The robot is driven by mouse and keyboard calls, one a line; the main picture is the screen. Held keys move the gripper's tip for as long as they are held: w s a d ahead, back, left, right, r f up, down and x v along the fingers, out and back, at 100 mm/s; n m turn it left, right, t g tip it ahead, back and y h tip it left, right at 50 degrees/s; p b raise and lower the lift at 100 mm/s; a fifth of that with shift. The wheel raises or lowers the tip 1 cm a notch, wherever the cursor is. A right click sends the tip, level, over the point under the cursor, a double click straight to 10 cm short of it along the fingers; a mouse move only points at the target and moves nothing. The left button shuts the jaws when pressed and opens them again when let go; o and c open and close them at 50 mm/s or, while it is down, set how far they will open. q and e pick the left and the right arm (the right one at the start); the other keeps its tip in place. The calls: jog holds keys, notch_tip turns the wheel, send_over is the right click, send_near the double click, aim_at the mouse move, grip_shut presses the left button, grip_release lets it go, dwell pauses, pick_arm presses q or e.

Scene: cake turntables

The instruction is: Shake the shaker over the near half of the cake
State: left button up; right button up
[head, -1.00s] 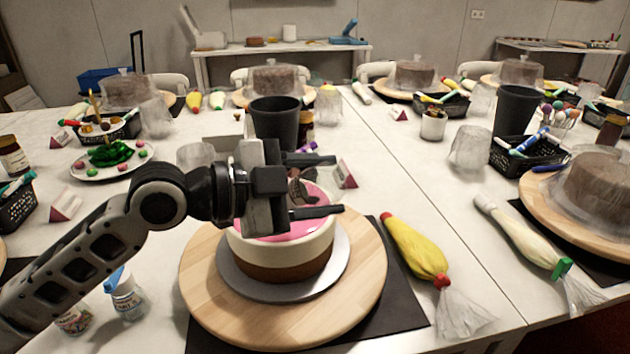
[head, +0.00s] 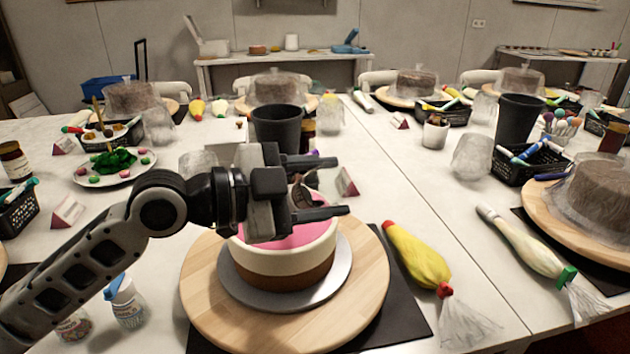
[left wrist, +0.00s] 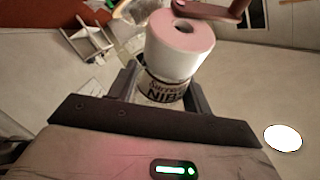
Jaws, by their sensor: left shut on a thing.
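The cake (head: 285,265), with a pink top, a cream band and a brown base, sits on a grey board (head: 330,290) on a round wooden turntable (head: 365,300). My left gripper (head: 325,187) is above the cake's top, its fingers pointing right. It is shut on the shaker (left wrist: 165,88), a jar with a dark label reading "NIBS" and a pale pinkish cap with a hole. In the head view the shaker is mostly hidden by the fingers; a dark brown part shows between them. My right gripper is not in view.
A yellow piping bag (head: 418,255) lies right of the turntable. A black cup (head: 277,130) stands behind the gripper. A small jar with a blue lid (head: 125,305) is at the front left. A cream piping bag (head: 525,243) and a covered cake (head: 600,195) are farther right.

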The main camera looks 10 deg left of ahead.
pick_arm(q)
jog(key=shift+w+a+f+b, duration=0.25)
jog(key=shift+a+f+b, duration=0.35)
jog(key=shift+b, duration=0.6)
jog(key=shift+r, duration=0.3)
